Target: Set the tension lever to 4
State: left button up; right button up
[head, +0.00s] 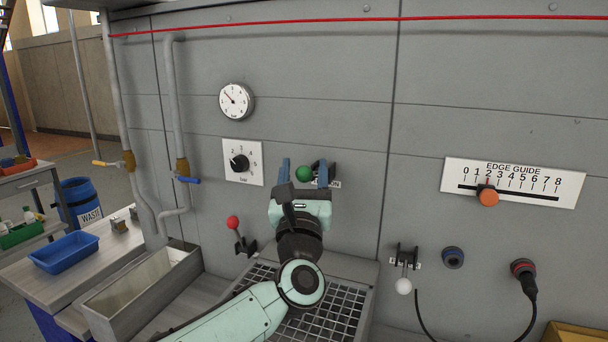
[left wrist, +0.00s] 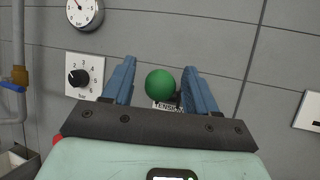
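A green ball knob (head: 304,174) sits at a dark bracket on the grey machine panel. A small label (left wrist: 166,106) below it in the left wrist view is partly covered and seems to begin with "TENSION"; no scale numbers are readable on it. My left gripper (head: 303,168) is open, its two blue fingers on either side of the green knob. In the left wrist view the green knob (left wrist: 160,84) shows between the fingertips, with gaps visible on both sides. The lever's shaft is hidden. My right gripper is not in view.
A rotary bar dial (head: 239,162) and a round gauge (head: 236,101) are left of the knob. A red-ball lever (head: 233,222) is lower left, a white-ball lever (head: 403,286) lower right. The edge guide slider (head: 487,196) is far right. A mesh grate (head: 340,310) lies below.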

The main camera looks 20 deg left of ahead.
pick_arm(q)
jog(key=shift+s+d+f, duration=0.2)
jog(key=shift+s+f, duration=0.1)
jog(key=shift+s, duration=0.05)
jog(key=b+v, duration=0.2)
jog(key=v, duration=0.3)
jog(key=shift+s, duration=0.1)
jog(key=b+v, duration=0.2)
jog(key=v, duration=0.5)
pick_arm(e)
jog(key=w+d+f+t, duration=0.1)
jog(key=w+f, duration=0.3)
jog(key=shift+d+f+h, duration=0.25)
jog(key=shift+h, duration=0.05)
pick_arm(q)
jog(key=shift+s, duration=0.1)
